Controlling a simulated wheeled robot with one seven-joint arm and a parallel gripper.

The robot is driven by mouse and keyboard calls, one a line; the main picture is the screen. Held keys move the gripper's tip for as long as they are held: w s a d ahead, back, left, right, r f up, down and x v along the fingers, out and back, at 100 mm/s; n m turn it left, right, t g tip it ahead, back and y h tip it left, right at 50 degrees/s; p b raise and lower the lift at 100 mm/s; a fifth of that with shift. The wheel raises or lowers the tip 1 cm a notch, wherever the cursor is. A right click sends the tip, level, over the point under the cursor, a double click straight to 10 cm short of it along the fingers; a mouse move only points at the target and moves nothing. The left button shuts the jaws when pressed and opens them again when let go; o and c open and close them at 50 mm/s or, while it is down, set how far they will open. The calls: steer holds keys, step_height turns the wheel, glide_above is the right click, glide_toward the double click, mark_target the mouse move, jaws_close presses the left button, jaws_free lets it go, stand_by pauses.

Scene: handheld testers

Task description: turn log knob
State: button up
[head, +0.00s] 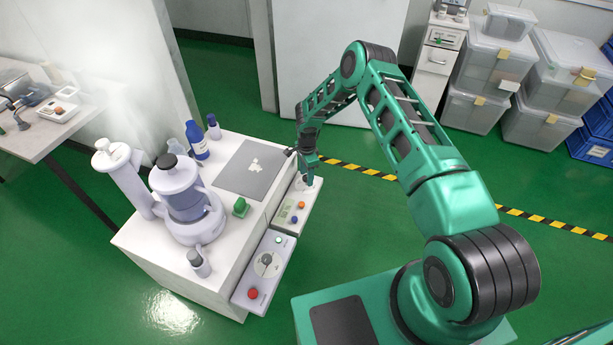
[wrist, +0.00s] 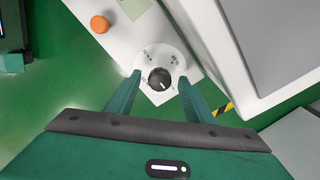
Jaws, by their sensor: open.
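A small black knob (wrist: 159,79) with a pale pointer line sits on a round white dial with small markings, near one end of a tester panel. My gripper (wrist: 160,82) is open, with one finger on each side of the knob in the wrist view. I cannot tell whether the fingers touch it. In the head view my gripper (head: 308,178) is over the far end of the tester (head: 284,224) and largely hides the knob there. The dial's markings are too small to read.
The tester has an orange button (wrist: 99,24). A nearer panel (head: 245,290) carries a grey dial (head: 266,260) and a red button (head: 253,293). Bottles, a jug-like device (head: 185,195) and a grey plate (head: 250,168) stand on the white bench. Green floor lies open to the right.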

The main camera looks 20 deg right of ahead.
step_height(320, 180, up, 11)
steer(key=shift+f, duration=0.15)
stand_by(0.4)
steer(key=s+d+r+n+h, duration=0.1)
steer(key=s+d+r+n, duration=0.1)
steer(key=d+r, duration=0.5)
steer(key=s+d+r+n, duration=0.1)
steer(key=s+d+r, duration=0.15)
steer(key=r, duration=0.75)
steer(key=s+d+r+n+h, duration=0.1)
steer(key=s+d+r, duration=0.3)
steer(key=s+r, duration=0.35)
steer(key=s+d+r+n, duration=0.2)
steer(key=s+d+r, duration=0.3)
steer(key=r, duration=0.4)
steer(key=s+d+r+n, duration=0.1)
steer(key=s+r, duration=0.3)
steer(key=s, duration=0.4)
steer(key=s+d+r, duration=0.1)
steer(key=s+r, duration=0.3)
steer(key=s, duration=0.5)
steer(key=s+a+n+y, duration=0.2)
steer(key=s, duration=1.4)
steer(key=shift+s+a+n, duration=0.2)
steer(key=shift+s+n, duration=0.15)
steer(key=shift+n, duration=0.05)
